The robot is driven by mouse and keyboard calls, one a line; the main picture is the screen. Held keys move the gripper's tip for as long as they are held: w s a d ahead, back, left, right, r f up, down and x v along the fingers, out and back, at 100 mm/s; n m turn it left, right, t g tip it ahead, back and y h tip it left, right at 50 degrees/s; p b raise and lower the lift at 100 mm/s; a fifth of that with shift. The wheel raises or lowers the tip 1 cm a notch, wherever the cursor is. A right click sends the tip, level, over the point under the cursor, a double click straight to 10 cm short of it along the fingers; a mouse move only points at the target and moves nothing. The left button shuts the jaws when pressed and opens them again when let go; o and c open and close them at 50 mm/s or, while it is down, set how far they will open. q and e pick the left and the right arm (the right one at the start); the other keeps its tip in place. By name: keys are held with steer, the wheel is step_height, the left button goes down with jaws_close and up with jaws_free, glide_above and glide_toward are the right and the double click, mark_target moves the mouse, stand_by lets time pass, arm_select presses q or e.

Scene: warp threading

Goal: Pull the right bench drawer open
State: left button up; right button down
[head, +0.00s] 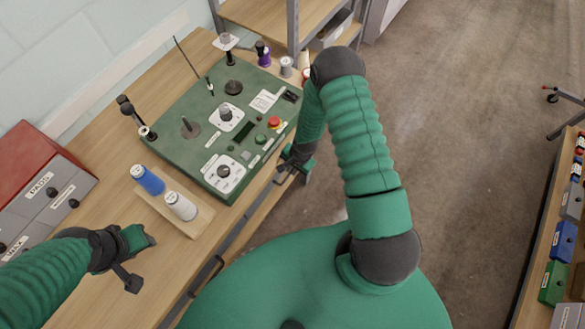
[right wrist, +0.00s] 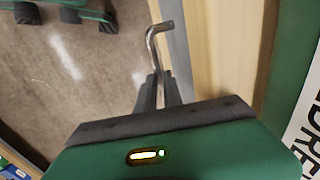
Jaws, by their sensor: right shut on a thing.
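The right bench drawer's handle (right wrist: 158,40) is a bent metal bar in the right wrist view. My right gripper (right wrist: 158,88) is shut on it, with the bar's hooked end showing beyond the fingers. In the head view my right gripper (head: 291,168) is at the bench's front edge, beside the green panel, and hides the handle. A grey front face (right wrist: 177,45) runs beside the handle; how far the drawer stands out cannot be told. My left gripper (head: 142,262) is open and empty over the bench top at lower left.
The bench top (head: 105,160) bears a green control panel (head: 205,150), a wooden block (head: 197,219) with blue and white spools, and a red-topped grey box (head: 45,190). Another handle (head: 206,275) is lower on the bench front. Open floor (head: 460,130) lies right of the bench.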

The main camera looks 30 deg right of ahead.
steer(key=shift+s+a, duration=0.15)
steer(key=shift+a, duration=0.05)
stand_by(0.3)
steer(key=s+d, duration=0.4)
steer(key=s, duration=0.5)
steer(key=s+d+p, duration=0.1)
steer(key=s+d, duration=0.3)
steer(key=s, duration=0.6)
steer(key=s+d+p, duration=0.1)
steer(key=s+d, duration=0.3)
steer(key=s, duration=0.6)
steer(key=c, duration=1.5)
jaws_free()
steer(key=shift+w, duration=0.1)
